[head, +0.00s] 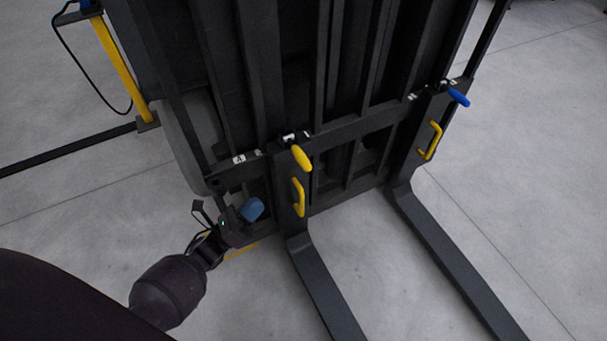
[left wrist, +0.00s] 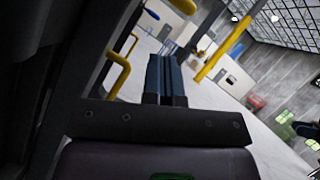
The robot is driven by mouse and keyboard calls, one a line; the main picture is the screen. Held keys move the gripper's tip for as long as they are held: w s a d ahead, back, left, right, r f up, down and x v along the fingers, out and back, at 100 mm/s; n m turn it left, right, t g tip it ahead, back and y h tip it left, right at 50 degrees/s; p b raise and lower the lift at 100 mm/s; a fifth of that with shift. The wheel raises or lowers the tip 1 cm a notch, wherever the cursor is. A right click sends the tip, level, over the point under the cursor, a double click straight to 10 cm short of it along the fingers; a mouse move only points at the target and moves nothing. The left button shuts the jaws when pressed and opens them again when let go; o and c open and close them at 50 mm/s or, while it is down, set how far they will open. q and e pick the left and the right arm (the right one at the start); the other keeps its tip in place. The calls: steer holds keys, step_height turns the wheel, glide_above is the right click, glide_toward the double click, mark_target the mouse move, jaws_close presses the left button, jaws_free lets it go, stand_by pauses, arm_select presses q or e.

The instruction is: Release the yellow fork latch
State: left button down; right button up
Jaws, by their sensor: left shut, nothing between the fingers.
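The yellow fork latch (head: 301,157) is a short yellow grip on a dark pivot at the top of the nearer fork's upright, on the carriage crossbar. It angles down to the right. A yellow handle (head: 298,197) sits below it on the same upright and also shows in the left wrist view (left wrist: 120,75). My left gripper (head: 252,209), with blue fingers, is low and left of that handle, apart from the latch. Its fingers (left wrist: 166,78) are together with nothing between them. My right gripper is not in view.
The farther fork has a blue latch (head: 458,97) and another yellow handle (head: 431,141). Two dark fork tines (head: 325,295) extend forward over the floor. The dark carriage and mast fill the centre. A yellow post (head: 118,65) stands at the upper left. Grey floor is open at the right.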

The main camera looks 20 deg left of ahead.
arm_select(q)
steer(key=f+m+h, duration=0.1)
steer(key=m, duration=0.1)
steer(key=w+d+f+m+h+b, duration=0.1)
steer(key=m+h, duration=0.1)
steer(key=m, duration=0.1)
steer(key=f+m+h+b, duration=0.1)
steer(key=m, duration=0.1)
steer(key=shift+w+d+f+m+g+h, duration=0.15)
steer(key=shift+w+m+g+h, duration=0.25)
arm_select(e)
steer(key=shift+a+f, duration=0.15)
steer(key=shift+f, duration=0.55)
arm_select(q)
steer(key=p, duration=0.2)
glide_toward(301, 158)
steer(key=shift+w+d+r, duration=0.6)
steer(key=shift+w+d, duration=1.7)
steer(key=shift+w, duration=0.05)
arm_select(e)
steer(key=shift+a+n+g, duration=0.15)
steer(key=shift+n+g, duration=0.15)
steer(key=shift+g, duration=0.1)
arm_select(q)
steer(key=shift+r, duration=0.1)
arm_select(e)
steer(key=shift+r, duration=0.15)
